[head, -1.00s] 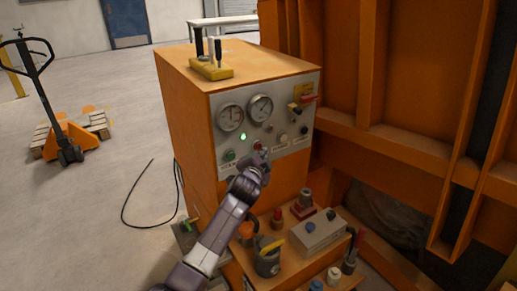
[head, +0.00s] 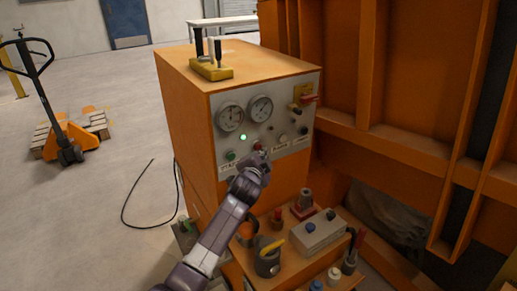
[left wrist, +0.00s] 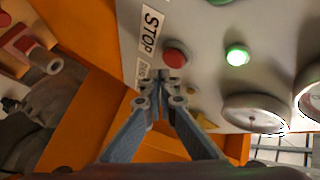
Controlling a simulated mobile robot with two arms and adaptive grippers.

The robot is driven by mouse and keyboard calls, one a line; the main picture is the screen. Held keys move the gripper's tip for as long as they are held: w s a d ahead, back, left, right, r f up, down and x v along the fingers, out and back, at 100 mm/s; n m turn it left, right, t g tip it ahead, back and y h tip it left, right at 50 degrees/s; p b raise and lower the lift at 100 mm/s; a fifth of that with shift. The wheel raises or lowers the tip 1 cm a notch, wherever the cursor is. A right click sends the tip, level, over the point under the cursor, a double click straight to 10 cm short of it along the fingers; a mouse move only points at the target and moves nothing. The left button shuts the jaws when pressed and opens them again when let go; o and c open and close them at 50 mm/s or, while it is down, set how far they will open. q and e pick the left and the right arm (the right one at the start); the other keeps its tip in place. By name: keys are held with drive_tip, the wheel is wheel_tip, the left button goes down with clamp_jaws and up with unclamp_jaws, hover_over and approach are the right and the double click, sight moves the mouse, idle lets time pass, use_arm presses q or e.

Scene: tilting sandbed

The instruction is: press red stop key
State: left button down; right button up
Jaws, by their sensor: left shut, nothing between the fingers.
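The red stop key (head: 257,146) is a round button on the grey control panel (head: 286,112) of the orange cabinet. In the left wrist view the red key (left wrist: 175,54) stands beside a "STOP" label (left wrist: 151,29). My left gripper (left wrist: 160,77) is shut and empty, with its tips right by the edge of the key in that view. I cannot tell whether they touch it. In the head view my left gripper (head: 261,158) is just below the key, in front of the panel. My right gripper is not in view.
A lit green lamp (head: 243,137), a green button (head: 230,155) and two gauges (head: 231,117) are close by on the panel. Below is a shelf with a grey control box (head: 318,232) and a tool cup (head: 268,258). An orange frame (head: 400,90) stands at right.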

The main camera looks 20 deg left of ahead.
use_arm(q)
drive_tip(key=shift+w+a, duration=0.1)
drive_tip(key=shift+a, duration=0.05)
drive_tip(key=shift+w+a, duration=0.2)
idle(0.3)
drive_tip(key=shift+w+a, duration=0.3)
drive_tip(key=shift+a, duration=0.15)
idle(1.0)
drive_tip(key=shift+d, duration=0.1)
drive_tip(key=shift+s+d+p, duration=0.5)
drive_tip(key=shift+s+d, duration=0.1)
drive_tip(key=shift+d, duration=0.05)
drive_tip(key=s+d, duration=0.1)
drive_tip(key=d, duration=0.1)
drive_tip(key=s+d+p, duration=0.1)
drive_tip(key=s+d, duration=0.1)
idle(0.4)
